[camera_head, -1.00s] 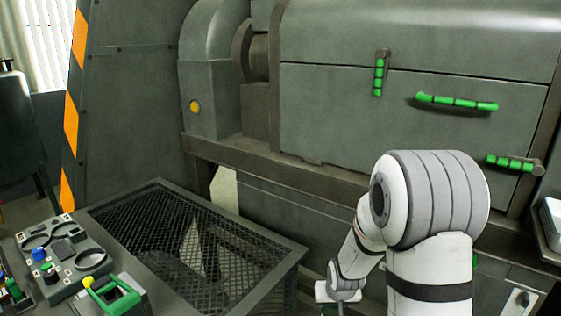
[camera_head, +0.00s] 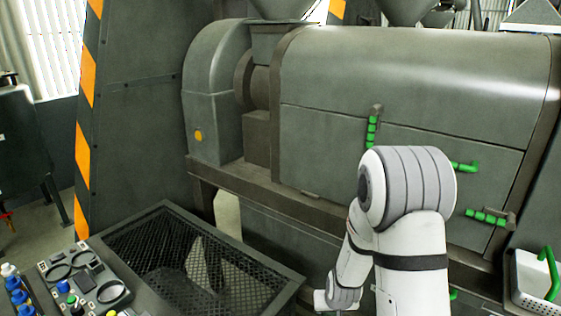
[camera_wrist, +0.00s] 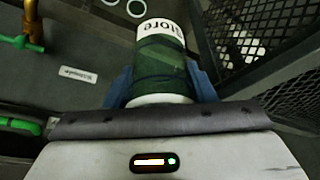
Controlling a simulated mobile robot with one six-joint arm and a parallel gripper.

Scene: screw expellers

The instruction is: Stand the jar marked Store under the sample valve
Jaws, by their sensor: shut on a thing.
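The jar marked Store (camera_wrist: 160,62) is in the middle of the wrist view, with a dark green body and a white band bearing the word. My gripper (camera_wrist: 163,80) has its blue fingers on both sides of the jar and is shut on it. A brass-coloured valve with a green handle (camera_wrist: 20,41) is at the upper left of the wrist view, apart from the jar. I cannot tell for sure that it is the sample valve. In the head view the jar cannot be made out, and my gripper is not clearly visible beyond my arm's lower end.
A mesh-topped bin (camera_head: 190,260) stands left of my arm, its mesh wall (camera_wrist: 235,40) close right of the jar in the wrist view. The large grey press (camera_head: 400,110) is behind. A small labelled plate (camera_wrist: 77,74) is left.

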